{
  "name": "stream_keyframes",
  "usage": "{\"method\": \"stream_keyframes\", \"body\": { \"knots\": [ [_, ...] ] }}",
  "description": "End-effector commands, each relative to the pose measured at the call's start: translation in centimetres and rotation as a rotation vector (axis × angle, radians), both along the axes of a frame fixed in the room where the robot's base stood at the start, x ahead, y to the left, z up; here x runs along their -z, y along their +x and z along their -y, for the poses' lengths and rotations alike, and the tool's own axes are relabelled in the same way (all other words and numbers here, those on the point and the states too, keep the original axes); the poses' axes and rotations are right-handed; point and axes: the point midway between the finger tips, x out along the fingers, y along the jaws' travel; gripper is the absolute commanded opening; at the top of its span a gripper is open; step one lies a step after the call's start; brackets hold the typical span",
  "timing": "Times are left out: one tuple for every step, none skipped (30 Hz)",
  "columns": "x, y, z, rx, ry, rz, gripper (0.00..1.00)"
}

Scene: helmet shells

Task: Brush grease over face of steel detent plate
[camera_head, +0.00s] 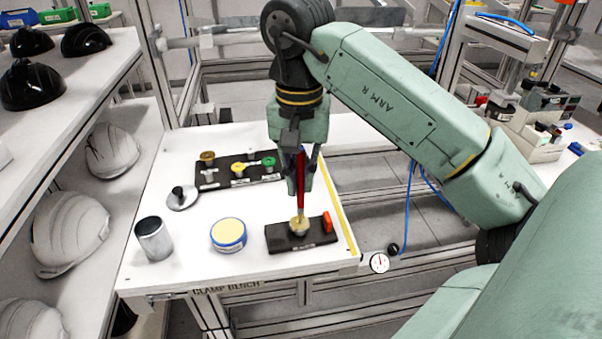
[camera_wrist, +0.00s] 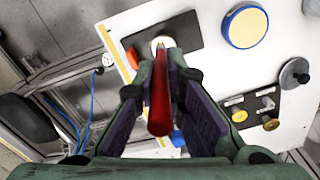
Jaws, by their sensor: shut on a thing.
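My gripper (camera_head: 302,184) points down over the right front of the white bench and is shut on a red-handled brush (camera_head: 300,178). The brush is about upright. Its handle also shows between the fingers in the wrist view (camera_wrist: 160,100). Its lower end meets a small pale round piece on a black block (camera_head: 288,238); I cannot tell bristles from that piece. A blue tin with a pale yellow top (camera_head: 228,235), like grease, stands left of the block. A grey metal disc with a black knob (camera_head: 183,198), possibly the steel detent plate, lies farther left.
An orange piece (camera_head: 327,221) stands at the block's right end. A dark cup (camera_head: 153,239) is at front left. A black rack (camera_head: 212,176) with yellow and green knobs lies behind. Helmet shells (camera_head: 72,232) fill the left shelves. Bench between disc and tin is clear.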

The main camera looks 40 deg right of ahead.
Motion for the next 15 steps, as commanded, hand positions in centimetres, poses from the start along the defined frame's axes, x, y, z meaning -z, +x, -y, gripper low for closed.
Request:
{"method": "stream_keyframes", "body": {
  "knots": [
    [-0.02,0.0,0.0,0.0,0.0,0.0,0.0],
    [-0.02,-0.01,0.01,0.0,0.0,0.0,0.0],
    [-0.02,-0.01,0.01,0.0,0.0,0.0,0.0],
    [-0.02,-0.01,0.01,0.0,0.0,0.0,0.0],
    [-0.02,-0.01,0.01,0.0,0.0,0.0,0.0],
    [-0.02,-0.01,0.01,0.0,0.0,0.0,0.0],
    [-0.02,0.0,0.01,0.0,0.0,0.0,0.0],
    [-0.02,0.0,0.01,0.0,0.0,0.0,0.0],
    [0.0,0.0,0.01,0.0,0.0,0.0,0.0],
    [0.02,0.0,0.01,0.0,0.0,0.0,0.0],
    [0.05,0.0,0.01,0.0,0.0,0.0,0.0],
    [0.1,0.0,0.02,0.0,0.0,0.0,0.0],
    [0.15,0.0,0.02,0.0,0.0,0.0,0.0],
    [0.21,0.0,0.02,0.0,0.0,0.0,0.0],
    [0.3,-0.01,0.01,0.0,0.0,0.0,0.0]
  ]
}}
